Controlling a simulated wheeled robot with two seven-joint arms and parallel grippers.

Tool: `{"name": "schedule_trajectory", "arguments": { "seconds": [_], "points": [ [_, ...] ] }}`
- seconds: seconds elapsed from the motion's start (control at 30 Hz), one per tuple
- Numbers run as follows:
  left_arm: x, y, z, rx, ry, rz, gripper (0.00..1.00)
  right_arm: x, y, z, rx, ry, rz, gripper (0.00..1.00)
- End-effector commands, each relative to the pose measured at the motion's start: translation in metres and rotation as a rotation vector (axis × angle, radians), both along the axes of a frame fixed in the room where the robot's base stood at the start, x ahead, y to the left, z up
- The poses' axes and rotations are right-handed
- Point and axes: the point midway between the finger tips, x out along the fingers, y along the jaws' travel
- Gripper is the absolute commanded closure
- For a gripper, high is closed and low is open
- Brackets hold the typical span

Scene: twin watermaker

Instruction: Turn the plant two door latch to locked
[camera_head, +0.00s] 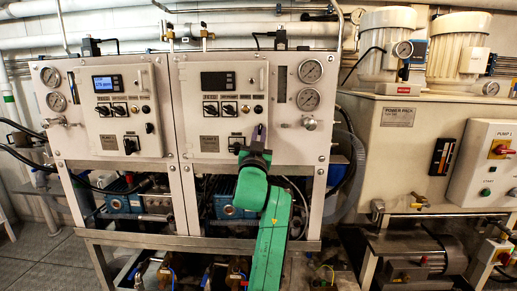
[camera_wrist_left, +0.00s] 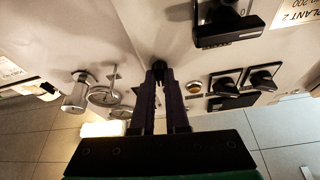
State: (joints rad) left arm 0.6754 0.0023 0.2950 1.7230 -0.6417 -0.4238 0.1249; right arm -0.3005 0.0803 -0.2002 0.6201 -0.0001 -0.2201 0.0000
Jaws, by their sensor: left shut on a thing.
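The plant two door (camera_head: 222,92) is the right of two white control doors. Its latch (camera_wrist_left: 159,68) is a small dark knob between my left fingertips in the left wrist view. My left gripper (camera_head: 259,134) is at the lower right of that door in the head view, where it hides the latch. In the wrist view the two dark fingers (camera_wrist_left: 160,78) close on the latch. The latch's angle cannot be made out. My right gripper is in neither view.
Gauges (camera_head: 310,71) and a valve knob (camera_head: 309,122) sit right of the door. The plant one door (camera_head: 120,95) is to the left.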

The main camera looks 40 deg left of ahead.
Motion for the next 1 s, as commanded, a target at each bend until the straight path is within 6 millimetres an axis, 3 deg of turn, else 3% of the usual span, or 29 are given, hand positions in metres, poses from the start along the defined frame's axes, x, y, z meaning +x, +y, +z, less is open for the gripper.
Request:
{"name": "schedule_trajectory", "arguments": {
  "seconds": [0.03, 0.3, 0.87, 0.9, 0.93, 1.0],
  "points": [
    [0.001, -0.001, -0.007, -0.027, -0.019, -0.003, 1.0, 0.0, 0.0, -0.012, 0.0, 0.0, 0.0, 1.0],
    [0.002, -0.001, -0.004, -0.113, -0.082, -0.001, 1.0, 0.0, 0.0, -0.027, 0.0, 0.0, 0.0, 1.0],
    [0.002, -0.001, -0.001, -0.136, -0.098, 0.0, 1.0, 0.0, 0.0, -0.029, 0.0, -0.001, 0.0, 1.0],
    [0.002, -0.001, -0.001, -0.136, -0.098, 0.0, 0.72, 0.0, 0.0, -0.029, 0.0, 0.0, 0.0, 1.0],
    [0.002, -0.001, -0.001, -0.135, -0.099, 0.0, 0.61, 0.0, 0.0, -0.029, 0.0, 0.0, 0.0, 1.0],
    [0.001, -0.001, -0.001, -0.135, -0.099, 0.0, 0.57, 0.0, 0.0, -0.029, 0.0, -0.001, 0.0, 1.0]
  ]
}}
